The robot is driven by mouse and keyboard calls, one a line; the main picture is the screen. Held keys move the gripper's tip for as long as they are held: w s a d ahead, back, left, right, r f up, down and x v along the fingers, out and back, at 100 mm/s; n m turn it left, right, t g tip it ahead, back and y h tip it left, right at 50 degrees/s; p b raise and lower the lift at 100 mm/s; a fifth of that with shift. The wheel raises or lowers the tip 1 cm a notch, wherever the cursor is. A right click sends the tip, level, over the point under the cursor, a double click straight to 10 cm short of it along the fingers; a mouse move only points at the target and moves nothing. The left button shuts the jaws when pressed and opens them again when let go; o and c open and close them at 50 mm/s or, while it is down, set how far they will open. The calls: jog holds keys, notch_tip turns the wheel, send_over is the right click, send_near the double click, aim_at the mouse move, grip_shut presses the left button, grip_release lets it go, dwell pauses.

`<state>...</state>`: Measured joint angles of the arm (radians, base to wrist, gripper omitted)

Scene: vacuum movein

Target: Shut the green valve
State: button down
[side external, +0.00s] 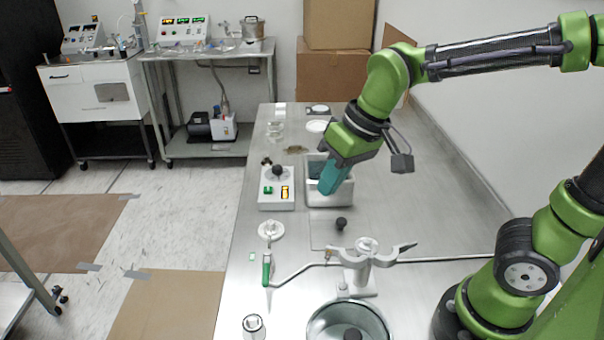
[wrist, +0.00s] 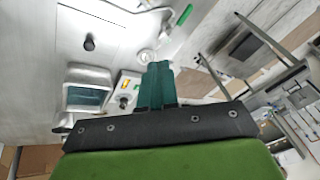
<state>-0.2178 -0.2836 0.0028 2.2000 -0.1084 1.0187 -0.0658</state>
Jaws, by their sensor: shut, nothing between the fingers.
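The green valve handle (side external: 266,270) sits on a thin metal tube at the left of the bench, in front of a white round fitting (side external: 270,230). In the wrist view a green handle (wrist: 185,14) shows at the top, beyond my fingers. My gripper (side external: 327,190) has teal fingers, shut and empty, pointing down over the white bin (side external: 316,197). It is apart from the valve, behind and to its right in the side view. The shut fingers also show in the wrist view (wrist: 157,72).
A white control box (side external: 276,202) with a black knob stands left of the bin. A white clamp stand (side external: 358,283), a glass vessel (side external: 318,322) and a small vial (side external: 253,326) occupy the front. A small black knob (side external: 341,224) lies between bin and clamp.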

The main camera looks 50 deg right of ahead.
jog(key=w+a+f+n+g+h, duration=0.1)
jog(key=w+a+f+n+g, duration=0.25)
jog(key=w+a, duration=0.3)
jog(key=n+g+h, duration=0.1)
jog(key=n+h, duration=0.1)
jog(key=n, duration=0.3)
send_near(267, 269)
jog(key=w+a+r, duration=0.3)
jog(key=a, duration=0.1)
jog(key=shift+w+a+r+n+g+h, duration=0.25)
jog(key=shift+w+a+r+n, duration=0.1)
jog(key=shift+r, duration=0.15)
jog(key=shift+w+a+r+n+g+h, duration=0.25)
jog(key=shift+a+r+n, duration=0.1)
jog(key=shift+r, duration=0.1)
jog(key=x, duration=0.7)
jog(key=s+d+x, duration=0.1)
jog(key=x, duration=0.3)
jog(key=shift+s+d+f, duration=0.6)
jog(key=shift+d, duration=0.05)
